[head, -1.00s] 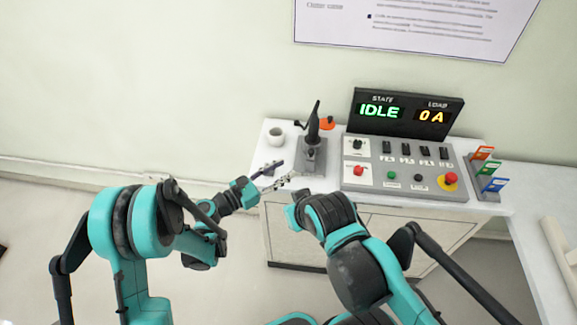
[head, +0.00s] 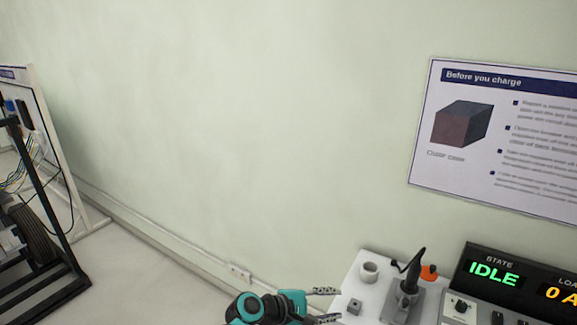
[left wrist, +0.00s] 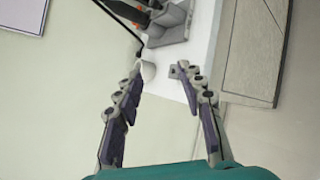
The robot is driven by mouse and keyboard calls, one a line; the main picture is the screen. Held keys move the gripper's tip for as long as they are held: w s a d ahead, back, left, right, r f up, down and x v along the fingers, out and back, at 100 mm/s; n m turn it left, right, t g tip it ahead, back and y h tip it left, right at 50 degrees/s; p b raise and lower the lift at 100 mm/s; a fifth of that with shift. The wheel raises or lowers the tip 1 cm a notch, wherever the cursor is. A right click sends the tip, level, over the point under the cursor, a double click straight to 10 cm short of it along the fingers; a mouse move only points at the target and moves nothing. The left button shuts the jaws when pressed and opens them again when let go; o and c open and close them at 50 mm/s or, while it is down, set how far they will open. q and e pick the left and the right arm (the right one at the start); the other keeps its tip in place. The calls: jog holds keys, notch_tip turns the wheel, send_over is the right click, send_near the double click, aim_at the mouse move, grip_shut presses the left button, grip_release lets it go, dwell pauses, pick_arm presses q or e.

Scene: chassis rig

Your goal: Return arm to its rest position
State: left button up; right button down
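My left gripper (head: 328,305) is at the bottom of the head view, left of the white bench top (head: 352,268). Its two grey fingers are spread apart with nothing between them. In the left wrist view the same gripper (left wrist: 160,78) is open and empty, its fingers pointing toward the bench edge. A white cup and a small grey block show beyond the fingertips there. Most of my left arm is out of frame. My right arm and gripper are not in view.
On the bench are a white cup (head: 370,271), a small grey block (head: 354,306), a black-handled device on a grey base (head: 408,290) and a panel reading IDLE (head: 493,272). Floor between is clear.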

pick_arm(q)
jog(key=s+a+m+y, duration=0.4)
jog(key=s+a, duration=0.1)
jog(key=a, duration=0.4)
jog(key=s+a+m+t+y, duration=0.1)
jog(key=s+a+m+y, duration=0.3)
jog(key=a, duration=0.6)
jog(key=s+a+m+y, duration=0.3)
jog(key=s+a+m, duration=0.2)
jog(key=a, duration=0.5)
jog(key=shift+s+r+t+y, duration=0.4)
jog(key=shift+s, duration=0.7)
